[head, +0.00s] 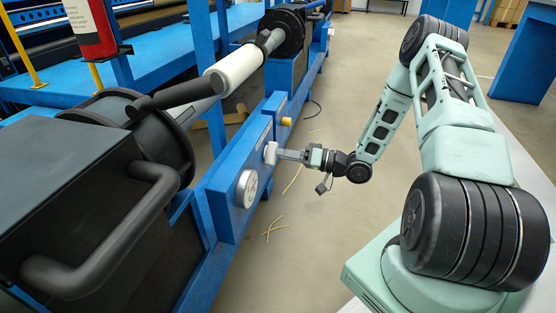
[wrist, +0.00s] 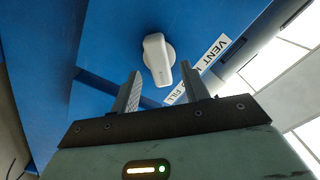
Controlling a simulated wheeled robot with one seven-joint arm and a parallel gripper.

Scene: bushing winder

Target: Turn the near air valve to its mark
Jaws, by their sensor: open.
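The air valve is a white lever handle on a blue panel. In the wrist view the valve (wrist: 155,55) has its lever pointing down the picture and slightly right. A white label (wrist: 212,53) reading VENT and FILL is beside it. My gripper (wrist: 161,71) is open, and the lever's lower end shows between the two fingertips. I cannot tell whether either finger touches it. In the head view my gripper (head: 279,154) reaches left to the valve (head: 270,152), its tips at or very near the handle.
A round white gauge (head: 246,188) is on the blue beam (head: 225,180), nearer than the valve. A yellow knob (head: 287,121) is farther along. A black machine housing (head: 90,190) with a bent handle stands at left. Thin strips lie on the open floor (head: 310,215).

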